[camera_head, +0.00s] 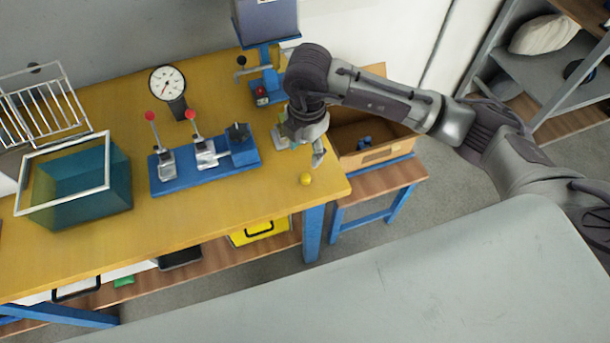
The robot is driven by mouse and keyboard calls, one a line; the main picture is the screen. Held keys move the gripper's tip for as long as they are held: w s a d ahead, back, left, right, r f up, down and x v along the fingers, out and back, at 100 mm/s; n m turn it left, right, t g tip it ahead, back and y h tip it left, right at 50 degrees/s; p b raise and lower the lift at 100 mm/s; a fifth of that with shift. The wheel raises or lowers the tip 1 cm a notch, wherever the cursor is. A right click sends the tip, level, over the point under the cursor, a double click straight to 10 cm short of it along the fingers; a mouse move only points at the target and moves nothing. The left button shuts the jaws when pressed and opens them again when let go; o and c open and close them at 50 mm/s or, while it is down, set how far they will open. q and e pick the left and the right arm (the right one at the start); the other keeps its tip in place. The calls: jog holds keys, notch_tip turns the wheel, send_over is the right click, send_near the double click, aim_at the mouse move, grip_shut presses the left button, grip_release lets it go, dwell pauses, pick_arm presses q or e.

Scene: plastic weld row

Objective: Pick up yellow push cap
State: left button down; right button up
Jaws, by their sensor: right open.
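The yellow push cap (305,180) is a small round yellow piece. It lies on the yellow tabletop (235,205) near the right front corner. My right gripper (302,158) is over the table just behind the cap, pointing down. It is open, and the cap is in front of its fingertips, apart from them as far as I can see. Part of the gripper is hidden behind its own wrist. My left gripper is not in view.
A blue toggle-clamp fixture (208,173) with red-tipped levers stands left of my gripper. Behind are a dial gauge (168,82) and a blue press (265,60). A teal bin (85,185) and wire rack (42,105) stand at left. A cardboard box (375,155) sits right. The front tabletop is clear.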

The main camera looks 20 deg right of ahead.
send_over(305, 177)
jog(key=f, duration=0.4)
jog(key=shift+w+d+f, duration=0.1)
jog(key=shift+w, duration=0.25)
jog(key=f+p, duration=0.1)
jog(key=f, duration=0.1)
jog(key=f+p, duration=0.1)
jog(key=f, duration=0.1)
jog(key=shift+s+f, duration=0.1)
jog(key=shift+s, duration=0.3)
jog(key=shift+f, duration=0.5)
jog(key=c, duration=0.8)
